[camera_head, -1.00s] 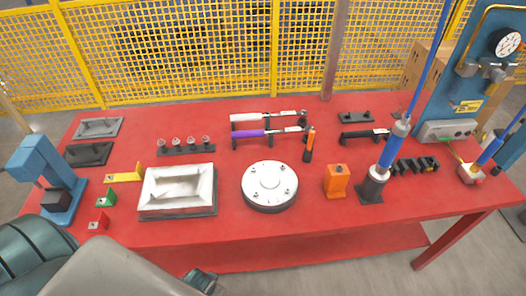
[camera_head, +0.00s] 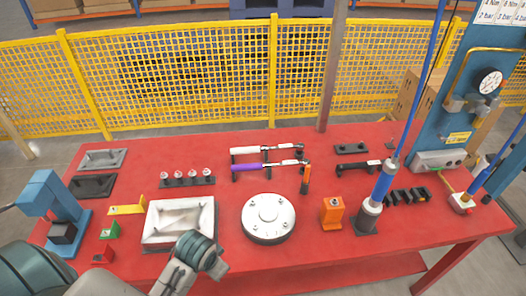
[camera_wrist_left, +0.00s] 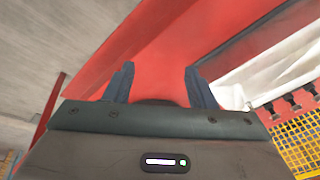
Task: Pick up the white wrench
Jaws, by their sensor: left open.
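The white wrench (camera_head: 246,150) lies across a dark stand at the back middle of the red table, behind a similar purple-handled wrench (camera_head: 246,167). Its pale handle is to the left and its metal head to the right. My left gripper (camera_wrist_left: 160,86) is open and empty in the left wrist view, over the red table surface. In the head view my left arm comes in at the bottom left, with its wrist part in front of the pale tray; its fingers are not clear there. The wrench is well apart from it. My right gripper is not in view.
The pale rectangular tray (camera_head: 178,220) and a round silver cover (camera_head: 268,217) lie on the red table (camera_head: 318,250). An upright orange-handled tool (camera_head: 305,180) stands close to the wrenches' right ends. An orange block (camera_head: 332,210) and blue-handled tool (camera_head: 383,182) stand further right.

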